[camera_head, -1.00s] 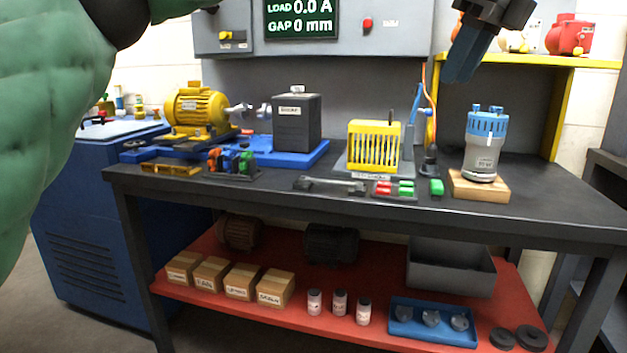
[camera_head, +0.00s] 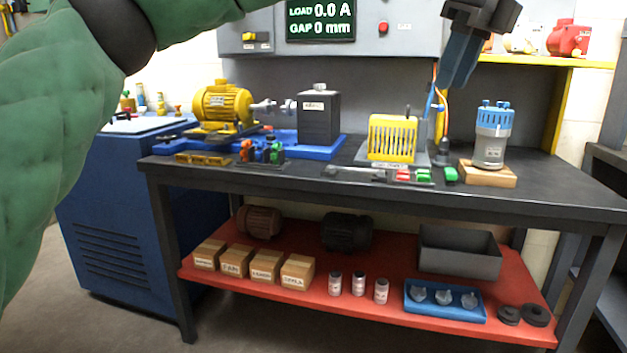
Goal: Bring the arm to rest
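My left arm, in a green sleeve, comes in from the left and bends out past the top edge. My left gripper (camera_head: 458,85) hangs at the upper right, with a dark body and blue fingers pointing down. Its fingers look close together with no visible gap, and nothing shows between them. It appears in front of the wall panel and shelf edge, above and apart from the workbench (camera_head: 560,195). My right gripper is not in view.
On the bench stand a yellow motor (camera_head: 222,106), a dark grey block (camera_head: 318,118), a yellow cage (camera_head: 392,138) and a blue-topped grey motor (camera_head: 490,145) on a wooden block. A blue cabinet (camera_head: 125,225) stands left. The red lower shelf (camera_head: 400,318) holds boxes and trays.

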